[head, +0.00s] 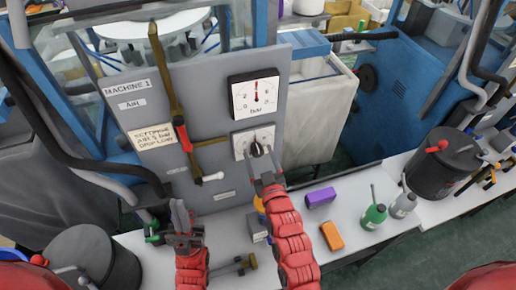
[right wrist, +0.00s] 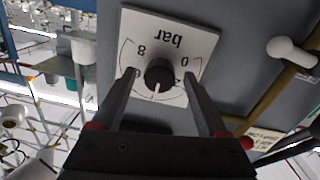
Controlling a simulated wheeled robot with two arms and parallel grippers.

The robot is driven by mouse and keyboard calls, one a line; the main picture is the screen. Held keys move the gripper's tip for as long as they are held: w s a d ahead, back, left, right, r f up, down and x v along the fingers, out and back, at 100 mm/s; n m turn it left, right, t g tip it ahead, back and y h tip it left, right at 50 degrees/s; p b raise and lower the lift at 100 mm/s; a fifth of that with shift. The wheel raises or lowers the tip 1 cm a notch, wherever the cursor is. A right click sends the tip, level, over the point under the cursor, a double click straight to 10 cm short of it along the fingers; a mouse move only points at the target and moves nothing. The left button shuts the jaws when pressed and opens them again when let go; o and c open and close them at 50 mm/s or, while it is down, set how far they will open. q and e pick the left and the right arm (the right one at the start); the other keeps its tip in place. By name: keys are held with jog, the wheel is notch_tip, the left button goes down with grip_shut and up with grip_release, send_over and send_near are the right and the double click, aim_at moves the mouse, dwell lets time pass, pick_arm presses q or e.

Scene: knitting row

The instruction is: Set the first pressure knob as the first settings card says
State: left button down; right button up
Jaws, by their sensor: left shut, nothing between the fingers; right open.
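The black pressure knob (head: 257,148) sits on a white dial plate on the grey MACHINE 1 panel. In the right wrist view the knob (right wrist: 159,73) shows upside down on its "bar" plate (right wrist: 195,40); its white mark points down, near mid-scale. My right gripper (head: 262,168) is open, its fingertips on either side of the knob with visible gaps; it also shows in the right wrist view (right wrist: 161,76). The cream settings card (head: 153,137) is on the panel at left; its small print seems to mention air and 3 bar. My left gripper (head: 182,222) is shut and empty, low before the panel.
A gauge (head: 254,96) above the knob has a red needle pointing up. A purple block (head: 320,197), orange block (head: 332,235) and green bottle (head: 374,215) stand on the bench.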

jog(key=shift+w+a, duration=0.15)
jog(key=shift+w, duration=0.55)
jog(key=shift+c, duration=0.4)
grip_shut()
